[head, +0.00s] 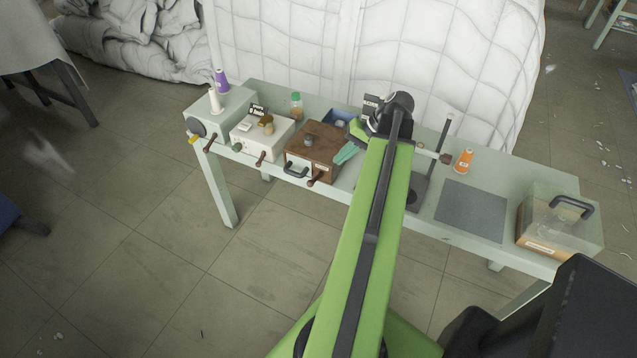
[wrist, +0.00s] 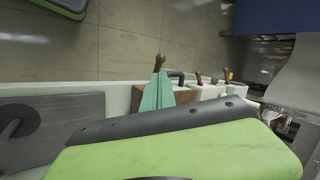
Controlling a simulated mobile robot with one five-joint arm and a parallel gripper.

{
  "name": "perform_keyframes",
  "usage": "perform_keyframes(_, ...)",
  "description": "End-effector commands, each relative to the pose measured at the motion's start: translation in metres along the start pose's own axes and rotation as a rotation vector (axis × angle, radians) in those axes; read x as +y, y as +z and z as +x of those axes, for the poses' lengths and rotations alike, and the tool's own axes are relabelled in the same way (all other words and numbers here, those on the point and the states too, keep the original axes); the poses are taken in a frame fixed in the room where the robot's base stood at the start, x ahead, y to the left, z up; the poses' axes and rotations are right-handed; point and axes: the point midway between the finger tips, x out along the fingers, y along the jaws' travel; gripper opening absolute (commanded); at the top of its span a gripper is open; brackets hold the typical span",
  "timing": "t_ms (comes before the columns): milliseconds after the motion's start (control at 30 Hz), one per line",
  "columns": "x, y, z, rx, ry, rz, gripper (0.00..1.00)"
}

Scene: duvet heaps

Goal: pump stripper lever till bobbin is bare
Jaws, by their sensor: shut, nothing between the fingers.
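Brown-knobbed levers jut from the front of the green-grey box (head: 210,142), the white box (head: 262,158) and the wooden box (head: 314,181); I cannot tell by label which is the stripper lever. A small tan bobbin-like piece (head: 266,121) sits on the white box; any thread on it is too small to make out. My gripper (head: 340,157) has teal fingers, shut and empty, at the right side of the wooden box. In the wrist view the fingertips (wrist: 158,78) appear close to the wooden box's lever knob (wrist: 160,62); contact is unclear.
White and purple spools (head: 221,80) stand on the green-grey box. A jar with a green lid (head: 296,105), an orange spool (head: 464,160), a grey mat (head: 471,211) and a clear bin (head: 560,220) are on the bench. Duvet heaps (head: 290,45) lie behind it.

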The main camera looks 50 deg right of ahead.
Motion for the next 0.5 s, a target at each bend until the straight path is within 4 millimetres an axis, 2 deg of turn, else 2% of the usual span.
perform_keyframes(33, 0.013, -0.001, -0.009, 0.018, -0.016, 0.019, 0.0)
perform_keyframes(133, 0.023, -0.002, -0.019, 0.037, -0.035, 0.035, 0.0)
perform_keyframes(500, 0.024, -0.001, -0.016, 0.038, -0.036, 0.035, 0.0)
